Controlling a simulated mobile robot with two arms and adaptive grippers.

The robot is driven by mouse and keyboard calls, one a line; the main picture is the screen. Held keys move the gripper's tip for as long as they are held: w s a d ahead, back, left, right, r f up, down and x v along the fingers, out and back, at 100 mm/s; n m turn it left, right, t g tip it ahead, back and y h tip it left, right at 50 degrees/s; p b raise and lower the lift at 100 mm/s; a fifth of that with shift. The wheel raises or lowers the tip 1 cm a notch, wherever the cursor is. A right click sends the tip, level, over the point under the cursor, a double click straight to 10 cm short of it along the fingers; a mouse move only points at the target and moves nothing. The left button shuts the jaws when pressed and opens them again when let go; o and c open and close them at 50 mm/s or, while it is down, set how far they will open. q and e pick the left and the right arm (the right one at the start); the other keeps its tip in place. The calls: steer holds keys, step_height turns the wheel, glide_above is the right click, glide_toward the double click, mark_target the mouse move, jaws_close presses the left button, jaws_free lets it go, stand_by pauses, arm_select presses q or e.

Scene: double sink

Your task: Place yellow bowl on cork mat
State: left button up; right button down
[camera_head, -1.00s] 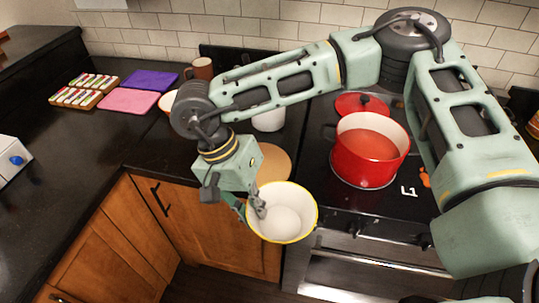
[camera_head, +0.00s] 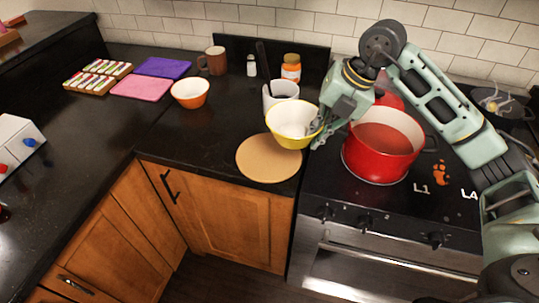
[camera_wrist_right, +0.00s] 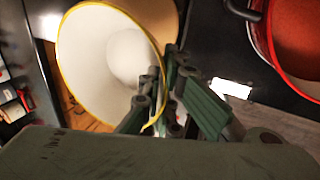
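The yellow bowl (camera_head: 284,136), white inside with a yellow rim, is in the head view above the right edge of the round cork mat (camera_head: 266,162). My right gripper (camera_head: 318,134) is shut on the bowl's right rim. In the right wrist view the bowl (camera_wrist_right: 100,55) is tilted in the picture, with the fingers (camera_wrist_right: 160,100) on its rim. Part of the cork mat is hidden behind the bowl; whether the bowl touches it I cannot tell, but it seems held above. My left gripper is not in view.
A red pot (camera_head: 378,165) stands on the stove just right of the gripper. An orange bowl (camera_head: 190,94) stands left. The counter between is clear.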

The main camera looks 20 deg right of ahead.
steer(key=d+m+t+h, duration=0.1)
steer(key=d+m, duration=0.3)
steer(key=d, duration=0.1)
steer(key=p, duration=0.4)
glide_above(279, 161)
steer(key=s+d, duration=0.1)
steer(key=f, duration=0.6)
steer(key=shift+s+f, duration=0.2)
steer(key=shift+f, duration=0.2)
steer(key=shift+a+f, duration=0.1)
steer(key=shift+f, duration=0.15)
step_height(279, 161, down, 3)
steer(key=shift+f+p, duration=0.1)
steer(key=shift+p, duration=0.8)
steer(key=shift+f, duration=0.25)
steer(key=shift+f, duration=0.1)
